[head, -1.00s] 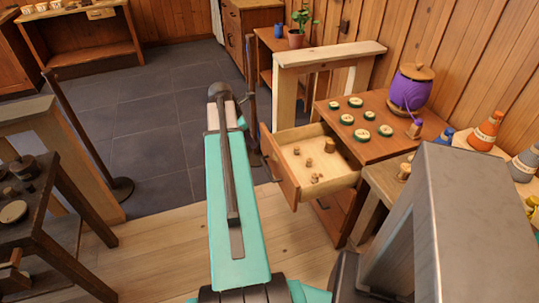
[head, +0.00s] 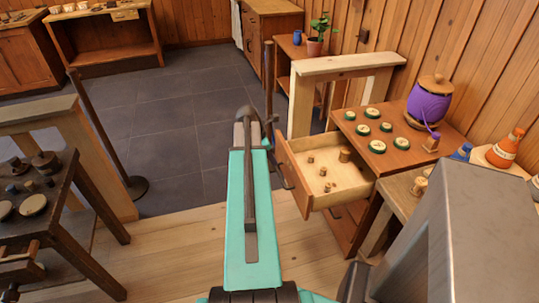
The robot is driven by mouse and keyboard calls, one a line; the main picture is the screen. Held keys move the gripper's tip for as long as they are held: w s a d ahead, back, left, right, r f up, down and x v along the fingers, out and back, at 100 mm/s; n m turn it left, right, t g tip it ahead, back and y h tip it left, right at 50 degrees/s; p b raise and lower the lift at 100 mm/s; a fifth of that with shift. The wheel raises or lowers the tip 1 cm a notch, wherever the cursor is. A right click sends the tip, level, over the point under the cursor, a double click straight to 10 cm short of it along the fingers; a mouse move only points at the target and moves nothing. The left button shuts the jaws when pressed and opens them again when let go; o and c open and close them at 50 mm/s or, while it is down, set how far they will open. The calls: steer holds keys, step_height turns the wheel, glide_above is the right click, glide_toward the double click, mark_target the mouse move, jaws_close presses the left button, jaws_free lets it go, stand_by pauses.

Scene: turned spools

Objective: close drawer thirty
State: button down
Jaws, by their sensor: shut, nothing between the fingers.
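An open wooden drawer (head: 293,184) sticks out to the left from a reddish-brown cabinet (head: 397,155). Its front panel faces left and carries a dark handle (head: 283,178). Several small wooden spools lie inside the drawer. No number can be read on it. My teal arm link reaches forward to the left of the drawer, with a gap of floor between them in the picture. My gripper is not in view; the far end of my arm hides what lies behind it.
Green-rimmed discs and a purple pot (head: 429,102) stand on the cabinet top. A pale wooden frame (head: 350,66) and a dark post (head: 268,80) stand behind the drawer. A dark table (head: 60,205) is at left. The floor between is clear.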

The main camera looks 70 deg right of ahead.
steer(key=s+d+f, duration=0.1)
steer(key=s+d+f+p, duration=0.1)
steer(key=shift+s+d+f, duration=0.1)
steer(key=shift+s+f, duration=0.1)
steer(key=shift+s, duration=0.1)
steer(key=shift+s+d, duration=0.5)
steer(key=shift+s, duration=0.15)
steer(key=shift+d, duration=0.1)
